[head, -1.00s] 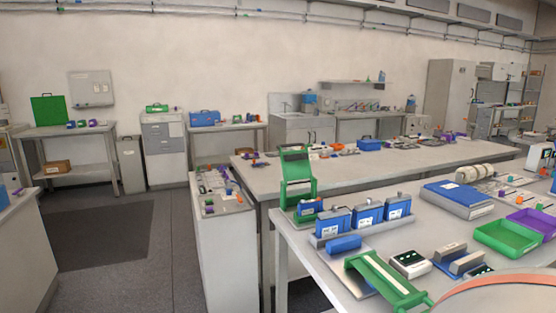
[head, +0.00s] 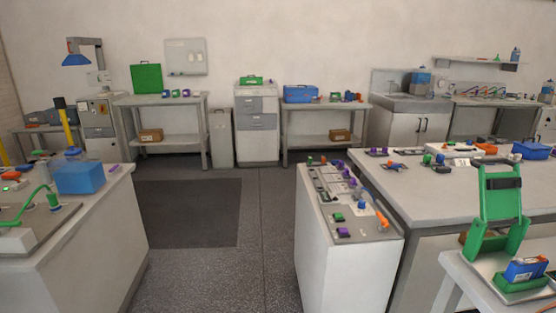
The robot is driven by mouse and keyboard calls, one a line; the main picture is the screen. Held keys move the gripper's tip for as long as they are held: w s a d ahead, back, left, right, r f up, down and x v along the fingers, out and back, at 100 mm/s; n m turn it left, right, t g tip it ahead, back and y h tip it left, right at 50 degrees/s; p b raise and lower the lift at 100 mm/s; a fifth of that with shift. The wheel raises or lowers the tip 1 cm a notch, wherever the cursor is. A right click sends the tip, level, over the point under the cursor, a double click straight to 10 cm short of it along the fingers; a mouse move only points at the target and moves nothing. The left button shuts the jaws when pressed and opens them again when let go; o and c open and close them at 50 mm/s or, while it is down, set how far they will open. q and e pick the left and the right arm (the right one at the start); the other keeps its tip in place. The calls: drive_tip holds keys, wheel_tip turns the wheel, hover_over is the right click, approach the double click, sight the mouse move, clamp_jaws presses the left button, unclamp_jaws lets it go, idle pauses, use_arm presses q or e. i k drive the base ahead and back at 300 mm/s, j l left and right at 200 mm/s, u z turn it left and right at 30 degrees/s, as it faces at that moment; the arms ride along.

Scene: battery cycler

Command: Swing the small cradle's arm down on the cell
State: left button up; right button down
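A green cradle (head: 499,211) stands on the near table at the right edge of the head view. Its green arm with a dark bar across the top is raised upright. A blue cell (head: 525,270) with a pale label sits at the cradle's foot, in front of the raised arm. The right part of that table is cut off by the frame. Neither of my grippers shows in the head view.
A grey cabinet with small parts (head: 349,207) stands left of the table. A long bench (head: 440,190) runs behind it. Another bench with a blue box (head: 79,177) is at the left. The floor (head: 225,270) between them is clear.

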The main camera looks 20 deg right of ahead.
sight(499, 196)
drive_tip(key=i, duration=1.5)
drive_tip(key=i+j+z, duration=0.1)
drive_tip(key=i, duration=1.45)
drive_tip(key=z, duration=0.5)
drive_tip(key=i+j+z, duration=0.1)
drive_tip(key=z, duration=0.35)
drive_tip(key=i+z, duration=0.1)
drive_tip(key=z, duration=3.05)
